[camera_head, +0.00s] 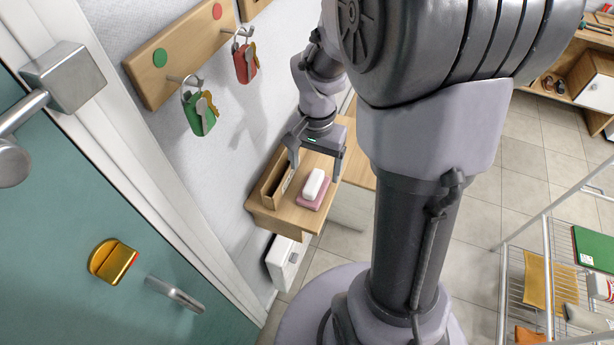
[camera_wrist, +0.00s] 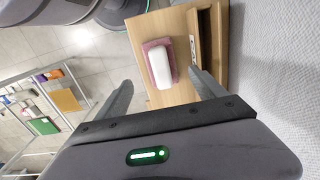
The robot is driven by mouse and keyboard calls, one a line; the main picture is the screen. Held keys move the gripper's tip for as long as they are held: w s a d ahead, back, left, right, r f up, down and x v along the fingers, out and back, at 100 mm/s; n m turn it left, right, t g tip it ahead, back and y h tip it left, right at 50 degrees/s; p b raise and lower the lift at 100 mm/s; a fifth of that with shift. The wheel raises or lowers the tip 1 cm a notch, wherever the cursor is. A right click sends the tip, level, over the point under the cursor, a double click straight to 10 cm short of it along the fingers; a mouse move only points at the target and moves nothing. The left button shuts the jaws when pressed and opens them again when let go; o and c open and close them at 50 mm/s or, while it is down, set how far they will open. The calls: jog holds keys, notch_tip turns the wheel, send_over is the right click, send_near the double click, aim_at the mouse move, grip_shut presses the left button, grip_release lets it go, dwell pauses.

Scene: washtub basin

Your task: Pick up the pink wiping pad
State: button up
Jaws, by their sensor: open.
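The pink wiping pad (camera_head: 309,205) lies flat on a small wooden shelf (camera_head: 268,218) on the wall. In the wrist view the pad (camera_wrist: 152,43) shows as a pink border around the white block (camera_wrist: 159,66). My gripper (camera_head: 316,172) is open and empty, and its fingers point down at the shelf beside and behind the pad. In the wrist view the gripper (camera_wrist: 161,80) has its fingers spread on either side of the block, without visible contact.
A wooden holder (camera_head: 277,178) stands along the wall side of the shelf, close to one finger. A teal door (camera_head: 70,230) is at left. A wire rack (camera_head: 545,265) stands at right.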

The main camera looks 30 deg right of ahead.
aim_at(314, 180)
notch_tip(314, 180, down, 8)
jog(key=b, duration=0.3)
jog(key=shift+w+f+b, duration=0.15)
jog(key=shift+f+b, duration=0.1)
jog(key=shift+b, duration=0.05)
jog(key=shift+r, duration=0.15)
jog(key=shift+c, duration=0.9)
jog(key=c, duration=1.3)
jog(key=shift+r, duration=0.1)
